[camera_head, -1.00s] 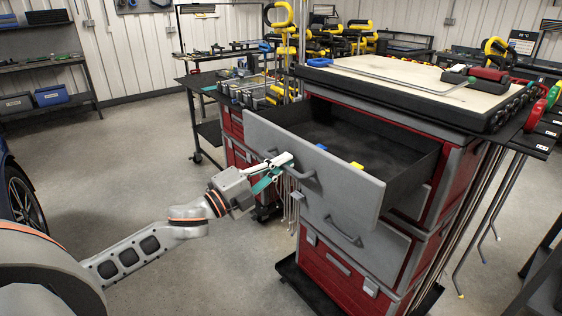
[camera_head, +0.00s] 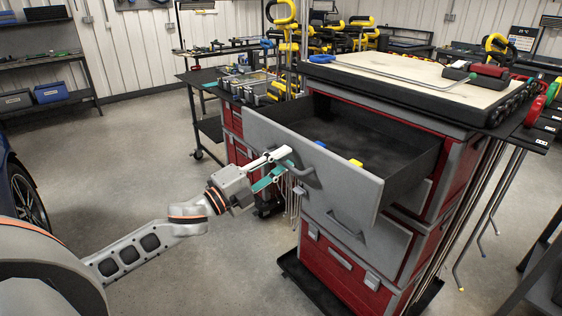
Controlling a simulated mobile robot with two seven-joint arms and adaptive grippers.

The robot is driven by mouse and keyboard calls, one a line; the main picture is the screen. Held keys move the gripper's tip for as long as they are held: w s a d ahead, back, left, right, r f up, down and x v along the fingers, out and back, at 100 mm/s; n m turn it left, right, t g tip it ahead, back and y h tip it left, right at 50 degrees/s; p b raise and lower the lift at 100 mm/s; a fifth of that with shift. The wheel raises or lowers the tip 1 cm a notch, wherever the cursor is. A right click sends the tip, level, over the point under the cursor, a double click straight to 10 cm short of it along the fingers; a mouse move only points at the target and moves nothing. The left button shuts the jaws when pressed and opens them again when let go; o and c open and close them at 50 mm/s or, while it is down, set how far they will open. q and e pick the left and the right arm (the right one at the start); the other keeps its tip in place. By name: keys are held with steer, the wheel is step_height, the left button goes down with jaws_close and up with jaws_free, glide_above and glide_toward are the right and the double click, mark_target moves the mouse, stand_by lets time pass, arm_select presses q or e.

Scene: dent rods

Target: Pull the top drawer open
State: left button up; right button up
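The top drawer (camera_head: 345,180) of the red and grey tool cabinet (camera_head: 460,185) stands pulled well out, its dark inside showing. Its grey front has a curved handle (camera_head: 306,177) near the left end. My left gripper (camera_head: 288,158) is at that handle, with its white and teal fingers beside or around it. I cannot tell whether the fingers are closed on the handle. My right gripper is not in view.
A lower drawer with its own handle (camera_head: 345,226) sits below. A board (camera_head: 410,75) with tools covers the cabinet top. Long rods (camera_head: 490,200) hang at the right side. A workbench (camera_head: 205,77) stands behind.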

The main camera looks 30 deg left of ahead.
arm_select(q)
steer(key=v, duration=1.2)
stand_by(0.6)
steer(key=s+d+f+n+g+y, duration=0.1)
steer(key=s+f+n+y, duration=0.3)
steer(key=f, duration=0.7)
steer(key=w+d+f+n+g+y, duration=0.1)
steer(key=f+n+g, duration=0.1)
steer(key=f+n, duration=0.7)
steer(key=s+d+f+n+g, duration=0.2)
steer(key=s+d+f, duration=0.3)
steer(key=d+f, duration=0.2)
steer(key=s+d+f+n+g, duration=0.3)
steer(key=s+d+f, duration=0.3)
steer(key=f, duration=0.6)
steer(key=shift+d+f, duration=0.3)
steer(key=shift+d, duration=0.45)
steer(key=shift+a, duration=0.1)
